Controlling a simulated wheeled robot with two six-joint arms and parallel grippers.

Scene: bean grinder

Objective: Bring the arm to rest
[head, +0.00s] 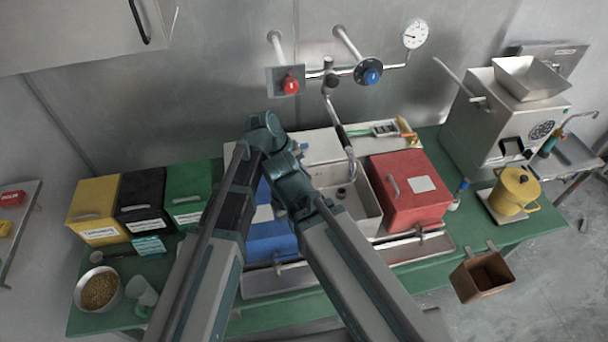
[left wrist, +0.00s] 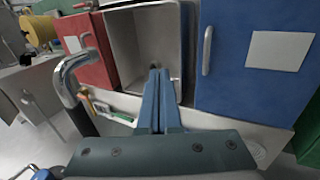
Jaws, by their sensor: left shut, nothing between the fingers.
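My left gripper (left wrist: 160,78) shows in the left wrist view as two blue fingers lying side by side. It is shut and holds nothing. Its tips appear in front of the open sink basin (left wrist: 122,40), with no visible contact. In the head view, grey and teal arm links of mine rise from the bottom edge to teal joints above the counter. The gripper's fingers cannot be made out there. My right gripper is not in view.
In the left wrist view, the red box (left wrist: 88,48) and chrome faucet (left wrist: 66,75) lie left, the blue box (left wrist: 250,65) right. The head view shows yellow (head: 95,205), black (head: 142,198) and green (head: 190,190) boxes, a bean bowl (head: 98,290), a grinder (head: 495,120) and a yellow pot (head: 514,190).

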